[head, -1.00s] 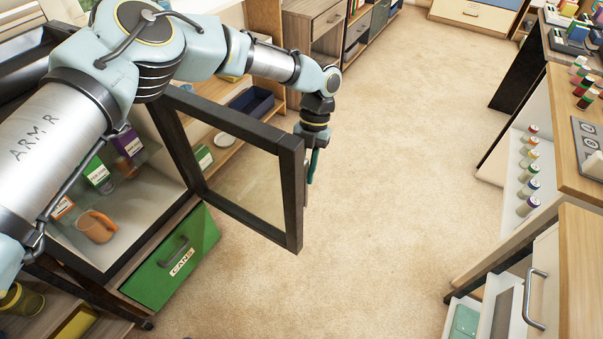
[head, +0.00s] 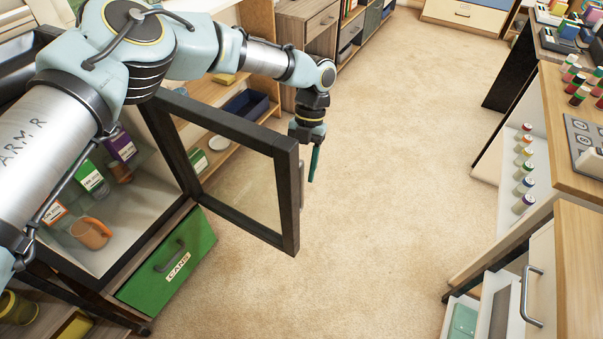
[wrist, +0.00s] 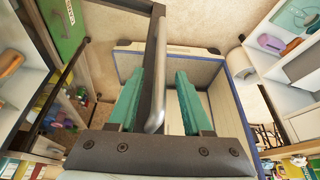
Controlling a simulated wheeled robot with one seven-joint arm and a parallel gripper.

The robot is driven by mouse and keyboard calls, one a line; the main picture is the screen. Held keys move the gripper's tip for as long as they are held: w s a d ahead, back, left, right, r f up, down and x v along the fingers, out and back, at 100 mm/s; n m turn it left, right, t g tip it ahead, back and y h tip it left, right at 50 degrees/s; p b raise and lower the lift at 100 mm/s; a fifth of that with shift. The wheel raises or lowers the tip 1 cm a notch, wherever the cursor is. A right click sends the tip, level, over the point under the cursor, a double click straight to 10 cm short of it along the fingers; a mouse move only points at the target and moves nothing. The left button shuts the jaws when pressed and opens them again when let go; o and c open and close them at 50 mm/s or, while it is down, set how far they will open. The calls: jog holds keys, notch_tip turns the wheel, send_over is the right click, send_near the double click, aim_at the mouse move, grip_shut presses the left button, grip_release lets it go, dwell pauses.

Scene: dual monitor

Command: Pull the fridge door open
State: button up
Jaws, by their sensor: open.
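The fridge door (head: 288,190), a dark frame around a glass pane, stands wide open, swung out from the fridge cabinet (head: 127,220). Its metal handle shows thinly along the door's outer edge in the head view. In the wrist view the silver handle (wrist: 155,95) and the dark door edge lie between my two teal fingers. My gripper (head: 314,172) is open, pointing down beside the door's outer edge; it also shows in the wrist view (wrist: 158,76). The fingers stand apart, with a gap between the handle and the right finger.
An orange mug (head: 91,233) and several boxes and cups sit inside the fridge. A green drawer (head: 165,270) marked CANS is below. Shelves with a dark blue bin (head: 247,104) stand behind the door. A counter (head: 575,150) stands at the right. The carpet between is clear.

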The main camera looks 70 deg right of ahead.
jog(key=b+v, duration=0.2)
jog(key=v, duration=0.7)
jog(key=shift+r, duration=0.2)
